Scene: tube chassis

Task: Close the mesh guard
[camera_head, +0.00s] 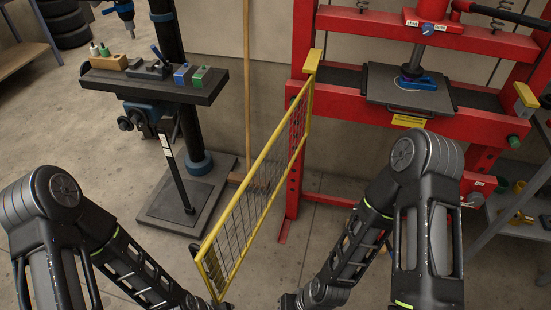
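The mesh guard (262,178) is a yellow-framed panel with a wire grid. Its far end is at the left post of the red press (300,120), and it stands swung open, reaching toward me, with its near end low in the picture. A small dark part, perhaps a handle, shows at its near edge. My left arm ends at the bottom edge, left of the guard's near end. My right arm comes down to the bottom edge, right of it. The fingertips of both grippers are outside the picture, so their state is hidden.
A drill press with a dark table (150,82) holding small blocks and bottles stands left of the guard. A wooden pole (247,80) leans behind the guard. A metal plate (409,90) lies on the press bed. A shelf stands at right. Concrete floor is open below the guard.

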